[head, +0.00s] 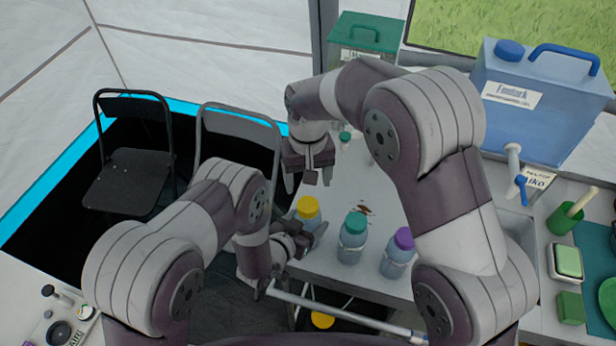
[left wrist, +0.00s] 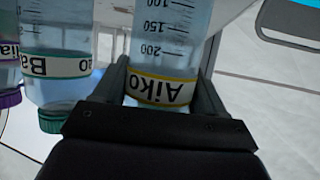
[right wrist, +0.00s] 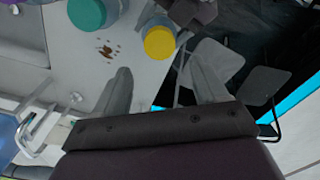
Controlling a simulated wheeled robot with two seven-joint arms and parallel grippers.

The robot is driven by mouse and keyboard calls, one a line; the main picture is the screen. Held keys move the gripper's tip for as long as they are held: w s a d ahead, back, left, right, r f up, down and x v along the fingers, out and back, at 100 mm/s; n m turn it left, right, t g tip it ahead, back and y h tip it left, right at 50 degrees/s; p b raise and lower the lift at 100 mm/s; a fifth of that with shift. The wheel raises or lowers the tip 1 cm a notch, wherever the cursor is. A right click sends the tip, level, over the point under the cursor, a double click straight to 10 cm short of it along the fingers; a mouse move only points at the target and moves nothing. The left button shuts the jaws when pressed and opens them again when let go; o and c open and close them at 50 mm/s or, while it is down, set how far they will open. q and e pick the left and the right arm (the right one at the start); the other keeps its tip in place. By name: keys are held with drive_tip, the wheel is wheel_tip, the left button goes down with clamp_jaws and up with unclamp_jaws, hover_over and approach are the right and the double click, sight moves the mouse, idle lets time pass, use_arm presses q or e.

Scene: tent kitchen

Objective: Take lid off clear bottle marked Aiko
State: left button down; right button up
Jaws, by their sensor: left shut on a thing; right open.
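The clear bottle marked Aiko (left wrist: 165,45) has a yellow-edged label and appears upside down in the left wrist view. Its yellow lid (head: 308,207) is on top in the head view and also shows in the right wrist view (right wrist: 159,42). My left gripper (left wrist: 160,85) is shut on the bottle around its label; in the head view it is at the counter's left edge (head: 293,243). My right gripper (head: 309,180) is open and empty, beyond and above the yellow lid. The lid lies ahead of its fingers in the right wrist view.
A teal-lidded bottle (head: 352,245) and a purple-lidded bottle (head: 398,257) stand to the right on the counter. A brown stain (head: 365,209) marks the counter behind them. A blue water tank (head: 545,105) stands back right. Folding chairs (head: 130,165) are on the left.

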sight(308, 205)
drive_tip(key=m, duration=0.5)
drive_tip(key=shift+m, duration=0.4)
drive_tip(key=shift+s+f, duration=0.1)
drive_tip(key=shift+f, duration=0.25)
wheel_tip(308, 205, down, 7)
drive_tip(key=shift+f, duration=0.2)
drive_tip(key=shift+c, duration=0.3)
drive_tip(key=c, duration=1)
drive_tip(key=n, duration=0.6)
drive_tip(key=shift+c, duration=0.2)
drive_tip(key=shift+r, duration=0.1)
drive_tip(key=shift+r, duration=1.05)
